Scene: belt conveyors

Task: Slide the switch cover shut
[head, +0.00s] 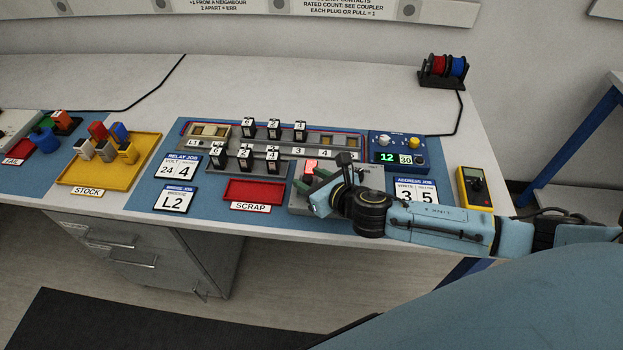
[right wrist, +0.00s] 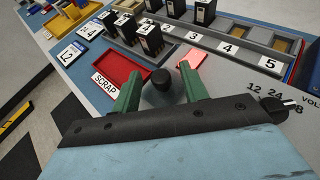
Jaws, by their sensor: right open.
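A grey switch box (head: 374,178) sits on the blue mat, partly hidden by my right arm. A bright red-pink piece (head: 311,165), perhaps the switch cover or part of it, shows at its far left; it also shows in the right wrist view (right wrist: 195,57). My right gripper (head: 311,179) is open over the box's left part, its green fingers pointing down and away. In the right wrist view a black round knob (right wrist: 160,80) lies between the fingers, with a gap visible. The right finger overlaps the red-pink piece; I cannot tell whether they touch. My left gripper is out of view.
A red scrap tray (head: 254,191) lies left of the gripper. A relay rail (head: 330,152) with several black relays stands behind. A meter panel (head: 398,150) and a yellow multimeter (head: 475,188) are at the right. A yellow stock tray (head: 90,177) is far left.

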